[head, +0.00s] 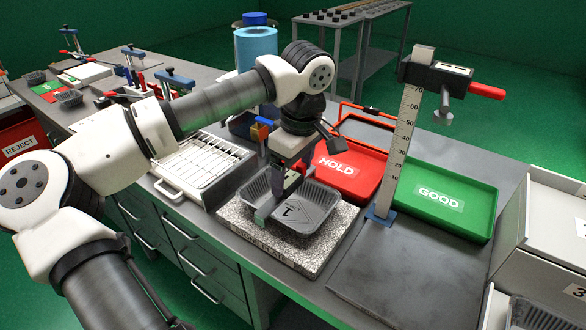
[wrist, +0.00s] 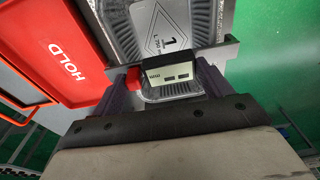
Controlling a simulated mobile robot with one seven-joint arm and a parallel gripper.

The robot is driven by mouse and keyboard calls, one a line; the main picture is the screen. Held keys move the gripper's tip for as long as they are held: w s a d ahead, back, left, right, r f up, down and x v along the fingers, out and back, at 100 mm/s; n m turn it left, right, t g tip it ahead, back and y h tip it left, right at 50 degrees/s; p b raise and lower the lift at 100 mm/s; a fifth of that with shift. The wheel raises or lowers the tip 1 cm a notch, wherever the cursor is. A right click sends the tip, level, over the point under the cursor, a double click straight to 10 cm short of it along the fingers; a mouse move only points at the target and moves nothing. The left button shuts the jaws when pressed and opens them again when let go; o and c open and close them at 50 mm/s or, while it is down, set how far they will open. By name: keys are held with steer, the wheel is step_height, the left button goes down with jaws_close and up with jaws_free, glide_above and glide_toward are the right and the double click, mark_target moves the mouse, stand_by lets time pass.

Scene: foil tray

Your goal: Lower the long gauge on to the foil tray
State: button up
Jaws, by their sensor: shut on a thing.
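The foil tray (head: 317,212) is a grey ribbed tray on a speckled stone plate (head: 290,255) in the head view. Its marked floor (wrist: 176,27) shows at the top of the wrist view. My gripper (head: 284,183) is over the tray's left part, pointing down. It is shut on the long gauge, whose grey bar (wrist: 228,52) crosses the tray in the wrist view. The gauge has a digital display (wrist: 168,72) and a red part, between my dark fingers. In the head view the gauge (head: 266,210) is largely hidden; whether it touches the tray I cannot tell.
A red HOLD tray (head: 352,178) lies behind the stone plate, and a green GOOD tray (head: 445,200) lies to the right. A tall upright scale (head: 402,135) with a red handle stands between them. A white slatted rack (head: 200,165) is at left. The front-right metal surface (head: 410,270) is clear.

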steer(key=shift+f+b, duration=0.35)
steer(key=shift+f, duration=0.1)
stand_by(0.3)
steer(key=o, duration=1.1)
steer(key=shift+r, duration=0.15)
steer(key=r, duration=0.4)
steer(key=d+r, duration=0.1)
steer(key=r, duration=0.4)
steer(key=s+r, duration=0.1)
steer(key=r, duration=0.3)
steer(key=shift+d+r+b, duration=0.2)
steer(key=shift+r+b, duration=0.05)
steer(key=shift+b, duration=0.1)
steer(key=shift+f, duration=0.1)
